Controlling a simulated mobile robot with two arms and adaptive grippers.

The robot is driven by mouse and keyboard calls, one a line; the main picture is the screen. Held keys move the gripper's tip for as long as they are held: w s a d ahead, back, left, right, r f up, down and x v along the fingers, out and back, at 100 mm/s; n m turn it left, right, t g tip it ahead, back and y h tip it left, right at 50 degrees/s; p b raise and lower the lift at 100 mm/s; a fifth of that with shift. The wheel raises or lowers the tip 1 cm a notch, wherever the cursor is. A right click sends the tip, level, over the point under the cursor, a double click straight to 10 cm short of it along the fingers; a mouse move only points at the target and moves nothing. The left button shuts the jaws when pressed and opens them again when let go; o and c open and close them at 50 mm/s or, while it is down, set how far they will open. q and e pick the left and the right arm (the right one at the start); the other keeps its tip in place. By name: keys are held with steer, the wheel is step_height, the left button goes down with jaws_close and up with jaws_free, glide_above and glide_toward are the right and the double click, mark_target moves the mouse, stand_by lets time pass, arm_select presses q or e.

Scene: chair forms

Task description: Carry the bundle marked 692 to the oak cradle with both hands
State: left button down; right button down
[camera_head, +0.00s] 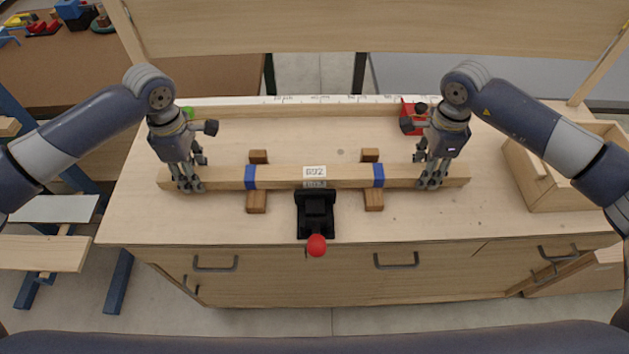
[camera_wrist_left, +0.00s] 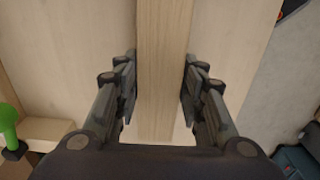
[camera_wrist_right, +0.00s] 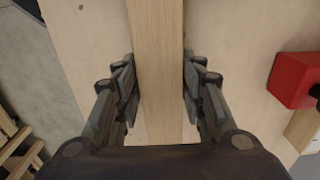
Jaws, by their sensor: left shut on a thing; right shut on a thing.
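The bundle marked 692 (camera_head: 332,174) is a long pale wooden bar with two blue bands and a white label in the middle. It lies level, left to right, across two darker brown wooden blocks (camera_head: 257,201) (camera_head: 373,199); I cannot tell whether it touches them. My left gripper (camera_head: 188,187) is shut on its left end and my right gripper (camera_head: 432,184) on its right end. In the left wrist view the bar (camera_wrist_left: 164,60) runs between the fingers, and likewise in the right wrist view (camera_wrist_right: 157,60). I cannot tell which piece is the oak cradle.
A black fixture (camera_head: 317,212) with a red ball (camera_head: 316,245) stands at the bench's front middle. An open wooden box (camera_head: 545,190) is at the right. A red object (camera_head: 408,112) stands behind my right gripper, a green one (camera_head: 188,112) behind my left.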

arm_select(q)
steer(key=c, duration=1)
jaws_free()
steer(key=shift+c, duration=0.2)
arm_select(e)
steer(key=c, duration=1)
jaws_free()
steer(key=shift+c, duration=0.2)
steer(key=shift+r, duration=0.15)
arm_select(q)
step_height(320, 180, up, 12)
arm_select(e)
step_height(320, 180, up, 12)
arm_select(q)
steer(key=shift+s, duration=0.1)
arm_select(e)
steer(key=shift+f, duration=0.2)
